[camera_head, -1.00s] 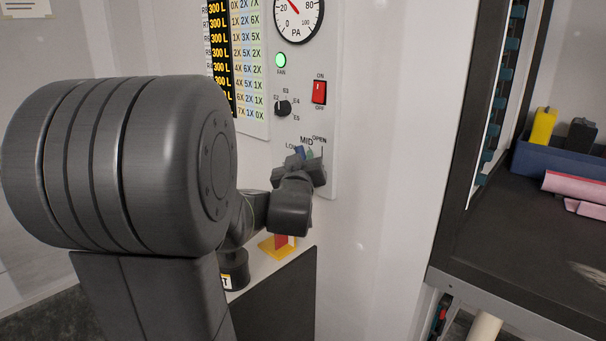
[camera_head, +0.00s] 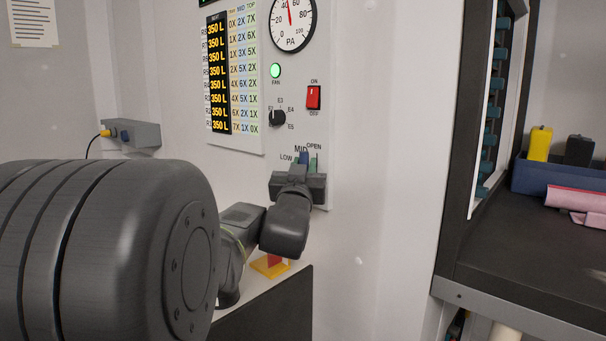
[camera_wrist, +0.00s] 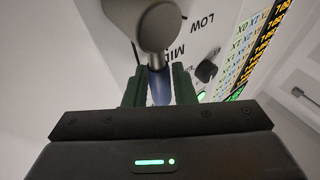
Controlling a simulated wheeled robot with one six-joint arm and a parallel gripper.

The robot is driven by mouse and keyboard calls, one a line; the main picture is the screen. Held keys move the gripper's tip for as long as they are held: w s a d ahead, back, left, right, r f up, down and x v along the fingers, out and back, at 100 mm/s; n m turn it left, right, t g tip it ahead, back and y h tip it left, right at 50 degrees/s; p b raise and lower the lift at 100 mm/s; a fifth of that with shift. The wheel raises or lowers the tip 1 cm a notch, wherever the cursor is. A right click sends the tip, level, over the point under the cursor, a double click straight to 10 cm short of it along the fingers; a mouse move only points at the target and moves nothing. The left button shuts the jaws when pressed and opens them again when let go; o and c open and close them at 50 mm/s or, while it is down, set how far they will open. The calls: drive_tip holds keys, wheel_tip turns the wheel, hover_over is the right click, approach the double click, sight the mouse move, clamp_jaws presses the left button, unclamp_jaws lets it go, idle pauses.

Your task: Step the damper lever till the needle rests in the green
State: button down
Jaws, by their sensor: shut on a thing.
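The damper lever has a blue handle (camera_wrist: 158,88) and a grey round hub (camera_wrist: 158,25). In the wrist view the handle lies between the two green fingers of my gripper (camera_wrist: 158,92), which is shut on it. In the head view my gripper (camera_head: 304,160) covers most of the lever, and a bit of blue shows just under the MID label. The pressure gauge (camera_head: 303,27) sits high on the panel, its top cut off. Its red needle (camera_head: 289,12) points almost straight up, just past 40. I cannot make out a green band.
A lit green FAN lamp (camera_head: 275,70), a red switch (camera_head: 313,98) and a black selector knob (camera_head: 278,118) are on the panel above my gripper. A number chart (camera_head: 245,90) with yellow 350 L readings is left of them. A dark-framed cabinet (camera_head: 520,235) stands right.

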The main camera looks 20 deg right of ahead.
idle(0.3)
drive_tip(key=c, duration=1.5)
unclamp_jaws()
drive_tip(key=shift+s, duration=0.1)
drive_tip(key=v, duration=1.3)
drive_tip(key=shift+s+a+b, duration=0.2)
drive_tip(key=shift+s+b, duration=0.1)
drive_tip(key=shift+f, duration=0.1)
drive_tip(key=x, duration=1.4)
drive_tip(key=shift+p, duration=0.35)
drive_tip(key=shift+s, duration=0.1)
